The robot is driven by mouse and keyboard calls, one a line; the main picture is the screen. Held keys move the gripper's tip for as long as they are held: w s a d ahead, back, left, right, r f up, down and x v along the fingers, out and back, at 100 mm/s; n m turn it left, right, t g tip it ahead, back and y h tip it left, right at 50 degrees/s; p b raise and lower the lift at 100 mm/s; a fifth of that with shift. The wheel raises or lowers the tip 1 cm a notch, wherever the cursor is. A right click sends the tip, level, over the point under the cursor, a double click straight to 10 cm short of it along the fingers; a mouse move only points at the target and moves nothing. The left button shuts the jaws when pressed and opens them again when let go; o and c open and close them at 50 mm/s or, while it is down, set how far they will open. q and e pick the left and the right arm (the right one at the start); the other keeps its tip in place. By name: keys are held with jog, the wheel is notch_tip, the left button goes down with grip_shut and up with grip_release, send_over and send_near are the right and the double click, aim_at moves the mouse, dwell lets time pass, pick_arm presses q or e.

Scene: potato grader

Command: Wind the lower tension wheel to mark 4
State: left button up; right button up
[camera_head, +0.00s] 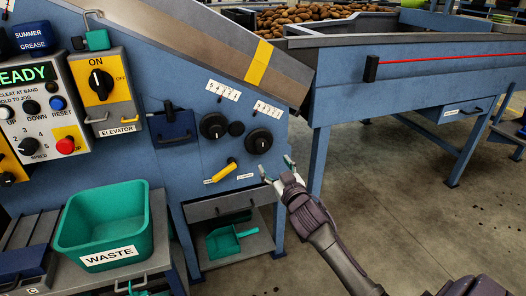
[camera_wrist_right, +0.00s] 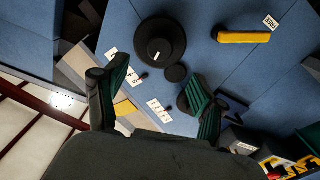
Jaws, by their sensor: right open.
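The lower tension wheel (camera_head: 259,141) is a black round handwheel on the sloping blue panel, right of and slightly below a second black wheel (camera_head: 214,125). A white number strip (camera_head: 267,109) sits above it; its reading is too small to tell. In the right wrist view the lower wheel (camera_wrist_right: 160,40) shows beyond the fingers, with a small white mark on it. My right gripper (camera_head: 276,168) is open and empty, just below and right of the lower wheel and apart from it.
A small black knob (camera_head: 236,128) sits between the wheels. A yellow handle (camera_head: 224,172) sticks out below them. A blue clipboard-like box (camera_head: 172,127) hangs to the left. A teal waste bin (camera_head: 140,222) stands lower left. Open floor lies to the right.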

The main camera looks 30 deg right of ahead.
aim_at(263, 148)
jog(key=b+x, duration=0.1)
jog(key=x, duration=0.5)
jog(key=shift+d, duration=0.1)
jog(key=x, duration=0.3)
jog(key=shift+w+f+b, duration=0.1)
jog(key=shift+w+b, duration=0.2)
jog(key=shift+w, duration=0.05)
jog(key=shift+w+d, duration=0.2)
jog(key=shift+w, duration=0.35)
pick_arm(q)
jog(key=v, duration=0.3)
jog(key=shift+s, duration=0.1)
pick_arm(e)
jog(key=c, duration=1.1)
pick_arm(q)
jog(key=shift+r, duration=0.15)
pick_arm(e)
jog(key=shift+c, duration=0.2)
pick_arm(q)
jog(key=shift+r, duration=0.15)
pick_arm(e)
jog(key=shift+n, duration=0.3)
